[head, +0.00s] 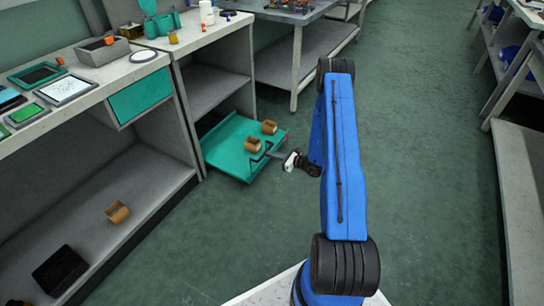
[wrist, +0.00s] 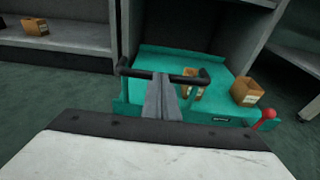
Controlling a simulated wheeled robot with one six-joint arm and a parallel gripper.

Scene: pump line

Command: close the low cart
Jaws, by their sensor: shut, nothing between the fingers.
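The low cart (head: 228,140) is a flat teal tray, pulled partly out from under the bench onto the floor. In the wrist view the cart (wrist: 162,57) has a black bar handle (wrist: 188,78) on its front edge and a red knob (wrist: 268,114) at the right front corner. My gripper (head: 271,155) is shut and empty at the cart's front. In the wrist view its fingers (wrist: 161,78) overlap the handle bar; I cannot tell whether they touch it.
The bench bay (head: 213,90) behind the cart has upright side panels. A teal drawer (head: 140,96) is above. The floor (head: 430,160) to the right is clear.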

